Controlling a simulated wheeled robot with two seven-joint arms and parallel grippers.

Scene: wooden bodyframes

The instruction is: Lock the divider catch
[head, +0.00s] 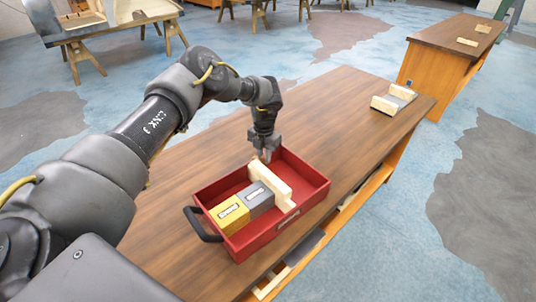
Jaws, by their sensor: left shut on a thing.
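A red tray (305,207) with a black handle (203,226) sits on the brown bench. A cream wooden divider (271,184) stands upright across the tray. My left gripper (264,155) points down at the divider's far end, by the tray's back wall. It is shut on a small tan piece there, which may be the divider catch; the fingers hide most of it. I cannot tell whether the catch is locked. My right gripper is not in view.
A yellow block (231,214) and a grey block (256,198) lie left of the divider; the tray's right compartment looks empty. A cream and grey piece (394,99) lies at the bench's far right. The bench top (340,115) between is clear.

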